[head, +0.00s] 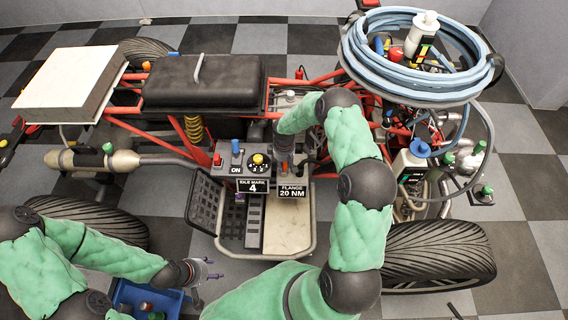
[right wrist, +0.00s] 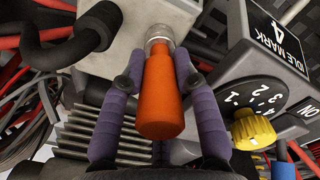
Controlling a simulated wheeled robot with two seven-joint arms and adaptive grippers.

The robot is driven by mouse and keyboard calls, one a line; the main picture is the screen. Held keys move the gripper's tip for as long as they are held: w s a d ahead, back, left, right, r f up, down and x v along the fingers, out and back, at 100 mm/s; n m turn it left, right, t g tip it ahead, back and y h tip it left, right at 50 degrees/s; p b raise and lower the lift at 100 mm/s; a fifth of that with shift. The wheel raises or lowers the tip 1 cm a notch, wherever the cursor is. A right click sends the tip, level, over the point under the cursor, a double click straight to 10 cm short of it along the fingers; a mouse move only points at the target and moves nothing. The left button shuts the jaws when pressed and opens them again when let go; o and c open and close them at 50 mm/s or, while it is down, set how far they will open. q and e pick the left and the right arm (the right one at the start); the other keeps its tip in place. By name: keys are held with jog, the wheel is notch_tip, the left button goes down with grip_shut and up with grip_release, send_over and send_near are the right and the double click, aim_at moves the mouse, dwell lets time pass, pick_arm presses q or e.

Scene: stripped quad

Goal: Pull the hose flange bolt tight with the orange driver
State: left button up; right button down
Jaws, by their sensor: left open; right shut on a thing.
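The orange driver (right wrist: 163,98) shows in the right wrist view, its handle between the two purple fingers of my right gripper (right wrist: 160,80). My right gripper is shut on it. A silver collar (right wrist: 158,36) sits at the driver's far end, against a pale grey block (right wrist: 128,42) with a black hose elbow (right wrist: 98,25). The bolt and driver tip are hidden, so I cannot tell whether they are engaged. My left gripper (head: 212,270) is open and empty at lower left.
A control box (head: 238,163) with a yellow dial (right wrist: 250,130) and "IDLE MARK 4" sign stands close beside my right gripper. A blue tray (head: 128,291) with small items lies by my left arm. Red frame tubes, a black seat (head: 203,82) and coiled blue hose (head: 372,72) surround the work area.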

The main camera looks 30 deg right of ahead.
jog(key=shift+r, duration=0.25)
dwell(0.4)
jog(key=shift+r+p, duration=1.35)
jog(key=shift+r, duration=0.55)
jog(key=shift+r+p, duration=1.2)
jog(key=shift+r, duration=0.8)
